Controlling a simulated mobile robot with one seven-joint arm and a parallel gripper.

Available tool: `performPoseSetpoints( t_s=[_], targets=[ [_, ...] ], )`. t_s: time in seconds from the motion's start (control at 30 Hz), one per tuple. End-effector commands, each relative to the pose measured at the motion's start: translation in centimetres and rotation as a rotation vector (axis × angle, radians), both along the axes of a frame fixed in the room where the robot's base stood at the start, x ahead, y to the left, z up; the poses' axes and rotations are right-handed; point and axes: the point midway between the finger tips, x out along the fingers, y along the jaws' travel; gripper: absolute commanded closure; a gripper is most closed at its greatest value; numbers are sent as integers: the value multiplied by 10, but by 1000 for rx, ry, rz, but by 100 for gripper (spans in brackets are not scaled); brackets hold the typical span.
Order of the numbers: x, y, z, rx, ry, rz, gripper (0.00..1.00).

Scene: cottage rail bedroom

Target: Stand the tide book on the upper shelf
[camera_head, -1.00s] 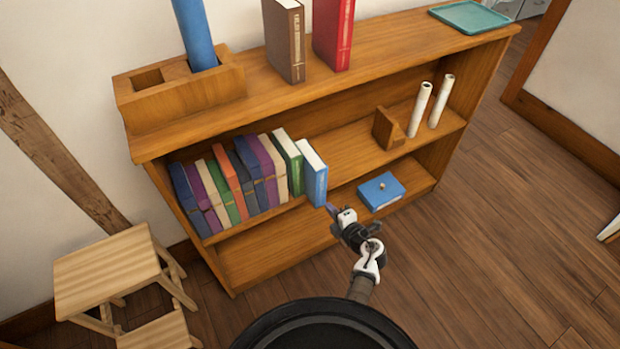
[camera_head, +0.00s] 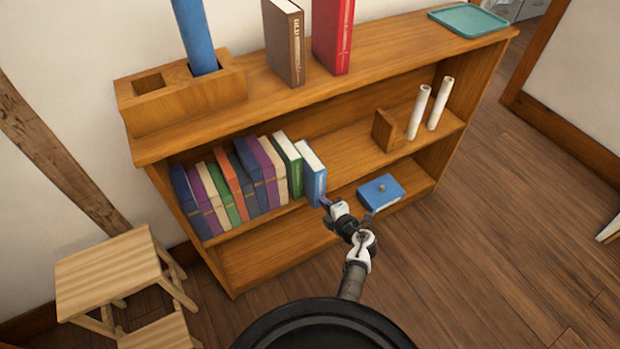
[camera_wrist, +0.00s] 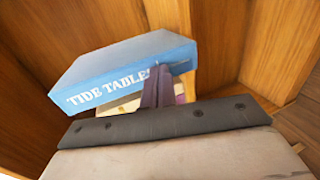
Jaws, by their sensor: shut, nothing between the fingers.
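The blue tide book (camera_head: 316,186) stands upright at the right end of the book row on the shelf below the bookcase top. Its spine reads "TIDE TABLES" in the wrist view (camera_wrist: 105,90). My gripper (camera_head: 326,202) is just in front of the book's lower part. Its fingers (camera_wrist: 163,88) are shut and empty, and they overlap the book's edge in the wrist view. I cannot tell whether they touch it. The fingers hide a little of the book.
Several books (camera_head: 235,180) stand left of it. A wooden block (camera_head: 384,130) and two white rolls (camera_head: 430,107) are farther right on that shelf, with clear board between. A blue box (camera_head: 381,192) lies on the bottom shelf. A stool (camera_head: 108,270) stands left.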

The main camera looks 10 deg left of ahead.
Motion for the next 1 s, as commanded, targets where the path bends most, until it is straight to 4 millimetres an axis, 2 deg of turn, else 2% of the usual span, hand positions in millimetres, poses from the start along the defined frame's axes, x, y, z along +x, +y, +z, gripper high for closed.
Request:
performPoseSetpoints(
  t_s=[1.0],
  targets=[
    [33,25,0,-1,0,1,100]
  ],
)
